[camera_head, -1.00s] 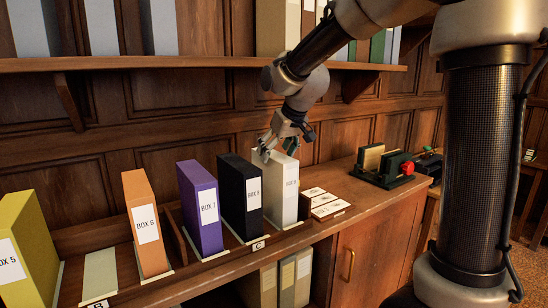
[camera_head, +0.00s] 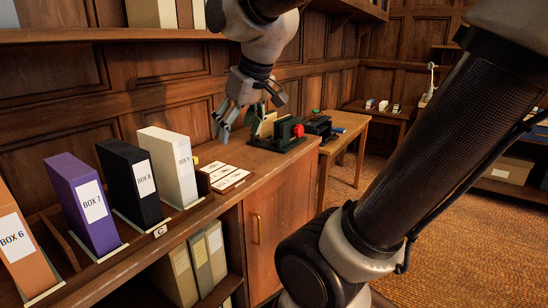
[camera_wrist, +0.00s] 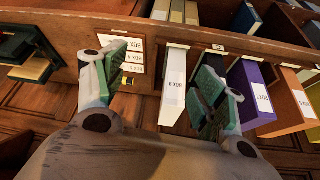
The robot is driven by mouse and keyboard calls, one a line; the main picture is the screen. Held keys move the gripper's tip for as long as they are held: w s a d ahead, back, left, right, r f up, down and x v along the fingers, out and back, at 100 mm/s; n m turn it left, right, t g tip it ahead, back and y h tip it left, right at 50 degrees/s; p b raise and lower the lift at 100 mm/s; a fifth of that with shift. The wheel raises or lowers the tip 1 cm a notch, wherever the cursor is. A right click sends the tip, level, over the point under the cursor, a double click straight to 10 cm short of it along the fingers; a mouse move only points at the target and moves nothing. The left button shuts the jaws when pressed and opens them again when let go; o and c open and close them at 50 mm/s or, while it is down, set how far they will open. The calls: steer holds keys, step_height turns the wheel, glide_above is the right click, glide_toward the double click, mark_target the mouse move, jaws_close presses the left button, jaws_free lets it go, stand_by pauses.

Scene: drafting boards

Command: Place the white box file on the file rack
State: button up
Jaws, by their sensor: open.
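The white box file (camera_head: 172,165), labelled BOX 9, stands upright on the file rack (camera_head: 126,252) at the right end of the row, beside the black BOX 8 (camera_head: 133,182). My gripper (camera_head: 238,127) is open and empty, to the right of the white box file and apart from it in the head view. In the wrist view the white box file (camera_wrist: 174,85) shows upside down between the spread green-padded fingers of my gripper (camera_wrist: 165,68); its lower depth is partly hidden by the right finger.
Purple BOX 7 (camera_head: 84,205) and orange BOX 6 (camera_head: 17,240) stand to the left. White cards (camera_head: 222,177) lie right of the white box file. A green device with a red knob (camera_head: 281,135) stands farther right. A shelf (camera_head: 120,34) runs above.

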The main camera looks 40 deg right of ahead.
steer(key=s+d+f, duration=0.1)
steer(key=s+f, duration=0.1)
steer(key=s, duration=0.3)
steer(key=s+d+f+m+g, duration=0.1)
steer(key=s+d+f, duration=0.1)
steer(key=s, duration=0.4)
steer(key=shift+d+f+h, duration=0.25)
steer(key=shift+f+h, duration=0.15)
steer(key=shift+f, duration=0.45)
